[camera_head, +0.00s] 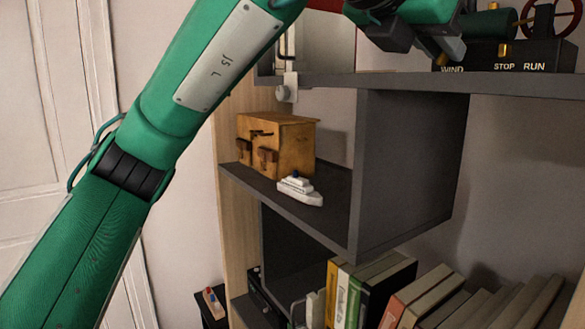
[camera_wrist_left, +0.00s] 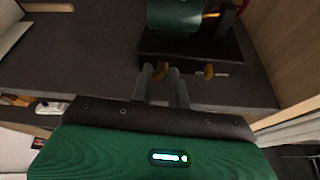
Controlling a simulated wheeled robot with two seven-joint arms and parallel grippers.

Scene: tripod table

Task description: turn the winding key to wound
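The dark machine base (camera_head: 510,54), lettered WIND, STOP and RUN, stands on the upper shelf at the top right of the head view. It also shows in the left wrist view (camera_wrist_left: 195,50). A brass winding key (camera_wrist_left: 161,70) sits at its front face, between the fingertips of my left gripper (camera_wrist_left: 162,76). The fingers are close together with the key filling the gap. In the head view my left gripper (camera_head: 450,48) covers the WIND end and hides the key. A second brass piece, a small lever (camera_wrist_left: 208,71), stands beside the key, apart from the fingers. My right gripper is not in view.
The machine carries a green drum (camera_wrist_left: 175,14) and a red wheel (camera_head: 553,14). The upper shelf (camera_head: 400,82) has bare room left of the base. Below are a wooden box (camera_head: 295,146), a white toy boat (camera_head: 300,191) and a row of books (camera_head: 365,290).

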